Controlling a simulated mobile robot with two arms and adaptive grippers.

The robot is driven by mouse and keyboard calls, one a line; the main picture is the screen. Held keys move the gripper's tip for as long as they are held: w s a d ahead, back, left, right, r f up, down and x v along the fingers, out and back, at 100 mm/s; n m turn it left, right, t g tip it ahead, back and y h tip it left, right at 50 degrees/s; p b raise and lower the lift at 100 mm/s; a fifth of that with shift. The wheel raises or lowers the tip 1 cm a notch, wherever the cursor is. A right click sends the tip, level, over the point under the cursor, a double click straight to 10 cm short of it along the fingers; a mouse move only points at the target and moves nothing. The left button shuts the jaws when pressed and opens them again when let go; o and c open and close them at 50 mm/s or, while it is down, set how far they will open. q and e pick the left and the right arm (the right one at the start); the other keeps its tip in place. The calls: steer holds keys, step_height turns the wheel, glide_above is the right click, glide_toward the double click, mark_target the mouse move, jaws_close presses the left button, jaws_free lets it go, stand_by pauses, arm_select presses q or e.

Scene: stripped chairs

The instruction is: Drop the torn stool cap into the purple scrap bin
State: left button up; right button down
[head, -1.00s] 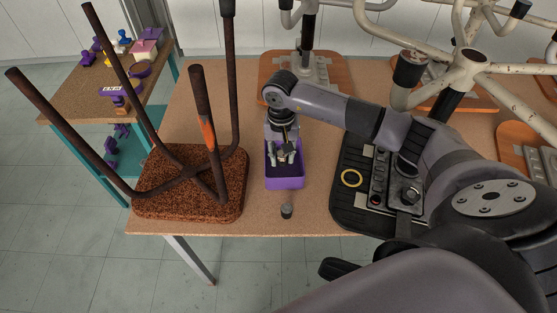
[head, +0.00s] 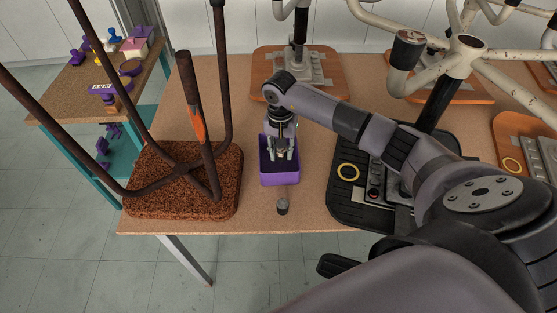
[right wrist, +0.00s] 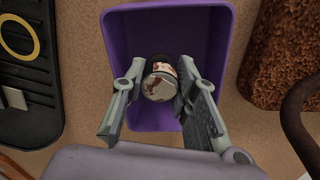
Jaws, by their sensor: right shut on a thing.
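The purple scrap bin (head: 280,179) stands on the table in the middle of the head view; it fills the middle of the right wrist view (right wrist: 119,45). My right gripper (head: 280,156) points down over the bin's opening. In the right wrist view its fingers (right wrist: 161,76) are shut on the torn stool cap (right wrist: 157,86), a small round piece with a worn white and red-brown face. The cap is within the bin's outline; its exact height is hard to tell. My left gripper is not in view.
A small grey cap (head: 282,207) stands on the table in front of the bin. An upturned stool with a brown seat (head: 150,195) is close on the left.

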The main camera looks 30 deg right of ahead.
steer(key=c, duration=1.2)
jaws_free()
steer(key=shift+r, duration=0.1)
step_height(320, 180, up, 12)
steer(key=shift+w+a+f, duration=0.1)
steer(key=shift+w, duration=0.05)
